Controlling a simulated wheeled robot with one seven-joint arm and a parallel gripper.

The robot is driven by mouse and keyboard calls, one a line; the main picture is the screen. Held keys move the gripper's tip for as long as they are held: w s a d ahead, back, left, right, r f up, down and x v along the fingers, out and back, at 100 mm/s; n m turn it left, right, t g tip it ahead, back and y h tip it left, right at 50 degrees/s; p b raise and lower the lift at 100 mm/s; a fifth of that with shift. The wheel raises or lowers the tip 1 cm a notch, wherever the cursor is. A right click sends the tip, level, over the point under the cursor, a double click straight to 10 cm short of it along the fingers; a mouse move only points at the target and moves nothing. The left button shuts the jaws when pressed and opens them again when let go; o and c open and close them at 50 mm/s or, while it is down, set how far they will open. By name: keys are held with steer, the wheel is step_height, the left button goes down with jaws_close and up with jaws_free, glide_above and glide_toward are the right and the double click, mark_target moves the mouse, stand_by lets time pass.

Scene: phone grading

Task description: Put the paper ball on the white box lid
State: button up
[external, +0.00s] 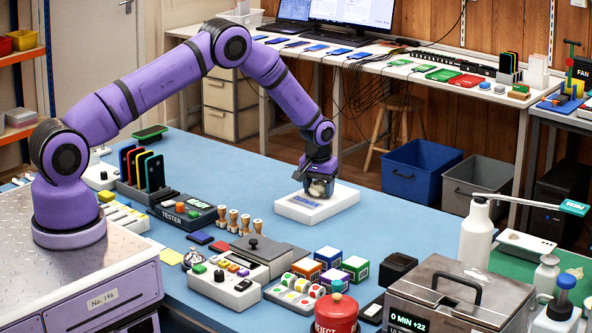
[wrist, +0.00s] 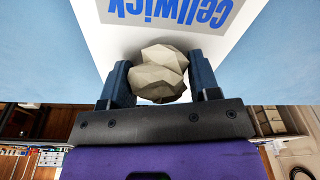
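The paper ball (wrist: 158,72) is a crumpled, faceted, beige-grey lump. It sits between the two fingers of my gripper (wrist: 161,84) in the wrist view, and both fingers meet its sides. In the external view the paper ball (external: 318,188) shows under my gripper (external: 317,180), over the white box lid (external: 337,206). The lid is a flat white slab with blue lettering, lying on the blue table. The ball is at or just above the lid's top; I cannot tell whether it touches. The wrist view shows the lid (wrist: 105,38) beyond the ball.
The blue table (external: 400,215) is clear around the lid's back and right. Wooden stamps (external: 233,220), a tester (external: 182,209) and coloured boxes (external: 328,257) stand in front and to the left. A grey metal case (external: 460,290) stands at the front right.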

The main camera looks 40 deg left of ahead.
steer(key=o, duration=0.4)
steer(key=shift+r, duration=0.1)
step_height(320, 180, up, 12)
steer(key=s, duration=0.1)
step_height(320, 180, up, 17)
steer(key=t, duration=0.1)
glide_above(318, 182)
steer(key=s+a, duration=0.5)
steer(key=s, duration=0.2)
steer(key=s+a+r+m, duration=0.1)
steer(key=s+a+r, duration=0.3)
steer(key=s+r, duration=0.8)
steer(key=s+a+r+t, duration=0.1)
steer(key=s+a, duration=0.1)
steer(key=s, duration=0.9)
steer(key=s+a+r+m+t, duration=0.1)
steer(key=s+a+r, duration=0.1)
steer(key=s, duration=0.9)
steer(key=s+a+r+m+t, duration=0.1)
steer(key=s, duration=1.1)
steer(key=shift+a+r+h, duration=0.2)
steer(key=shift+a+h, duration=0.1)
steer(key=shift+a, duration=0.1)
